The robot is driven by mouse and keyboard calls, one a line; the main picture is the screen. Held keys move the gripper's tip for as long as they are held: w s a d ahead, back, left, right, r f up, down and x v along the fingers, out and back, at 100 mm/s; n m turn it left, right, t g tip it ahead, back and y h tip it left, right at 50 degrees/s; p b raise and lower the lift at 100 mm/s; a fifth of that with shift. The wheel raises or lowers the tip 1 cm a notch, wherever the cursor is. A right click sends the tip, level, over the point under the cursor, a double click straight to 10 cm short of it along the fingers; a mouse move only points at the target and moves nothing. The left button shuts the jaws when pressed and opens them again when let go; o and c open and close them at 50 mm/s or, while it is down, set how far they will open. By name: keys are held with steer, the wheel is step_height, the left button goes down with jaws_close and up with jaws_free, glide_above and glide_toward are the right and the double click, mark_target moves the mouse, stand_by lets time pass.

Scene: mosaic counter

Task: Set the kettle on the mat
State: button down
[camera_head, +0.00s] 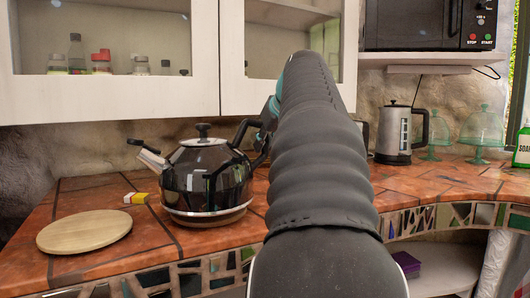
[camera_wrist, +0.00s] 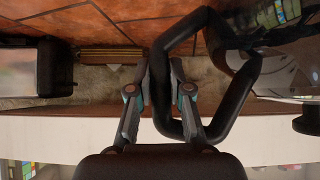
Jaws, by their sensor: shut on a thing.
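The kettle (camera_head: 206,178) is glossy black with a metal rim, a spout to the left and a black handle on the right. It stands upright left of centre on the counter, over a round brown base; whether it touches the counter is unclear. The mat, seemingly the round pale wooden disc (camera_head: 84,231), lies flat and bare to its left. My gripper (camera_wrist: 160,72) is shut on the kettle's black handle (camera_wrist: 207,134) in the wrist view. In the head view my arm hides most of the gripper.
A steel electric kettle (camera_head: 400,133) and green glass domes (camera_head: 483,130) stand at the back right. Wall cabinets (camera_head: 115,60) hang above. The tiled counter (camera_head: 100,190) is bare behind the disc.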

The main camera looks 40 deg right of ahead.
steer(key=shift+f, duration=0.9)
steer(key=c, duration=1.1)
jaws_free()
steer(key=shift+s+r, duration=0.1)
steer(key=shift+r, duration=0.1)
steer(key=p+v, duration=0.1)
steer(key=v, duration=1)
steer(key=shift+s+r, duration=0.2)
steer(key=shift+s, duration=0.1)
steer(key=shift+a, duration=0.1)
